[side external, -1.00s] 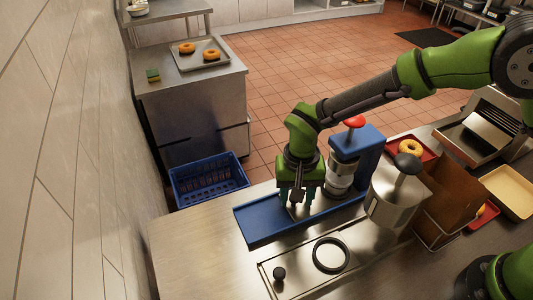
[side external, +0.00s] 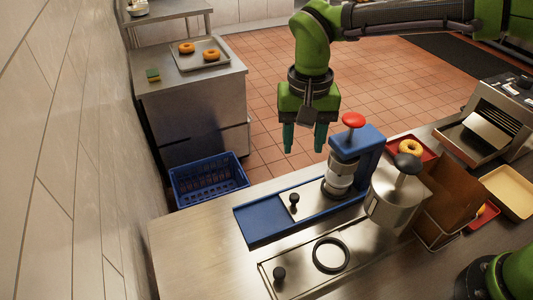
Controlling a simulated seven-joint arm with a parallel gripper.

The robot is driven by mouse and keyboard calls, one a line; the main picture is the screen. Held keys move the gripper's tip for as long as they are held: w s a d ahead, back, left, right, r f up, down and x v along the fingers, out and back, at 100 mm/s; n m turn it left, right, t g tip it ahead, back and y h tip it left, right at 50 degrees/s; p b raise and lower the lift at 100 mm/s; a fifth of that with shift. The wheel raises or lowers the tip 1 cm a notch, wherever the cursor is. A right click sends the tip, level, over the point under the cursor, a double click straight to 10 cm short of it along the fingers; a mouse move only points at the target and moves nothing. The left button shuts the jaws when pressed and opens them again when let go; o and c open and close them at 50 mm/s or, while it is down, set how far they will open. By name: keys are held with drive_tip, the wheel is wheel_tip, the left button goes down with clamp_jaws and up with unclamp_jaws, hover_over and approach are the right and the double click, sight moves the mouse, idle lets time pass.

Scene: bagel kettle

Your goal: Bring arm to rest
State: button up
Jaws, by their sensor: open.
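My gripper (side external: 304,140) is open and empty, its teal fingers pointing down. It hangs in the air above the blue tray-like base (side external: 262,226) of the press machine (side external: 343,165), to the left of the machine's red knob (side external: 353,120). The fingers touch nothing that I can see. A small black knob (side external: 294,201) stands on the base's metal plate below the gripper.
A steel kettle (side external: 395,200) with a black knob stands right of the machine, beside a brown box (side external: 447,195). A bagel (side external: 410,146) lies on a red tray. A black ring (side external: 331,255) lies at the counter front. A blue crate (side external: 209,183) is at left.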

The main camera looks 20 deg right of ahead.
drive_tip(key=shift+r, duration=0.25)
drive_tip(key=w+d+r+n+t+y, duration=0.1)
drive_tip(key=w+d+r, duration=0.15)
drive_tip(key=d, duration=0.35)
drive_tip(key=w+d+r+n+y, duration=0.1)
drive_tip(key=w+d, duration=0.2)
drive_tip(key=d, duration=0.3)
drive_tip(key=s+d+r+t, duration=0.1)
drive_tip(key=s+d+t, duration=0.2)
drive_tip(key=s, duration=0.6)
drive_tip(key=s+d+r+m+t, duration=0.1)
drive_tip(key=s+d+t, duration=0.2)
drive_tip(key=s+d, duration=0.3)
drive_tip(key=s, duration=0.4)
drive_tip(key=shift+s+d, duration=0.3)
